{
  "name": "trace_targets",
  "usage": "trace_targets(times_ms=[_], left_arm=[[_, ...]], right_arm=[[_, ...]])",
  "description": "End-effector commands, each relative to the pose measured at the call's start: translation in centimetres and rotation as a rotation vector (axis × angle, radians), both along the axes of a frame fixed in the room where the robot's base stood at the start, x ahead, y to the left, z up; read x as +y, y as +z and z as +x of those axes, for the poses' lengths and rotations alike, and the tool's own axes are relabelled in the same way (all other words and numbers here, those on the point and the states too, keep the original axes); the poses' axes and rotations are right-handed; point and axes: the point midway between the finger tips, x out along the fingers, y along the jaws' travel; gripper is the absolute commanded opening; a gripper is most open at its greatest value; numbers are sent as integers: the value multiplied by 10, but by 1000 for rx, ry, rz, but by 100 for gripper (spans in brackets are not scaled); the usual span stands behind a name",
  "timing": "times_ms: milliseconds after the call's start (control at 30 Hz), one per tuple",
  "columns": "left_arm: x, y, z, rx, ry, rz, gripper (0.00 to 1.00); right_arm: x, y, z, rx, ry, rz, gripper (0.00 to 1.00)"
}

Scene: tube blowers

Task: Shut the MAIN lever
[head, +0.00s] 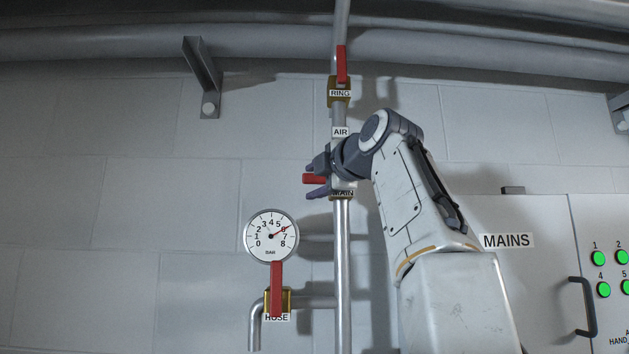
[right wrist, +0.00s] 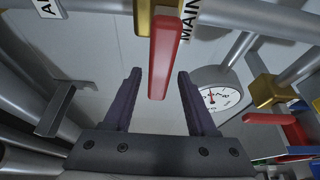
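The MAIN valve sits on the vertical pipe in the head view, its label (head: 343,194) partly covered by my right gripper. Its red lever (head: 311,179) points left, crosswise to the pipe. My right gripper (head: 317,178) is open, with one finger above the lever and one below. In the right wrist view the red MAIN lever (right wrist: 164,58) reaches between the spread fingertips (right wrist: 157,75), with a visible gap on both sides. Part of the valve body (right wrist: 158,12) shows there. My left gripper is not in view.
The RING lever (head: 342,64) points up along the pipe. A cabinet (head: 545,235) with green buttons stands at right.

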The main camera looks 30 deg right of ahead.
Motion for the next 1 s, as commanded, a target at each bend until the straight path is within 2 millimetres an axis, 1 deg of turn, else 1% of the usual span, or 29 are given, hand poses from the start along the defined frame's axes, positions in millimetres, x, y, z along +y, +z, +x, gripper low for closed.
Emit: trace_targets(times_ms=[67, 167, 267, 433, 500, 600, 700, 800, 1000], left_arm=[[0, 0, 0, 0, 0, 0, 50], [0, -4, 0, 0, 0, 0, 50], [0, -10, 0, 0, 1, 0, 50], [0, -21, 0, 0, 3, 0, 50], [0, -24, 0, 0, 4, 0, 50], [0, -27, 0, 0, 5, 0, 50], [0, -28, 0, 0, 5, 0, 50], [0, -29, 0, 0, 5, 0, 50], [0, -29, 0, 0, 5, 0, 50]], right_arm=[[0, 0, -1, -1, 0, 0, 57], [0, 0, -8, -4, -2, 0, 57], [1, -1, -23, -5, -4, -1, 57], [3, -2, -59, -5, -8, -3, 57], [4, -1, -73, -4, -8, -2, 57], [5, 0, -88, -1, -7, -1, 57], [6, 0, -97, -1, -5, 0, 57], [7, 0, -102, 0, -3, 0, 57], [8, 1, -104, 0, 0, 0, 57]])
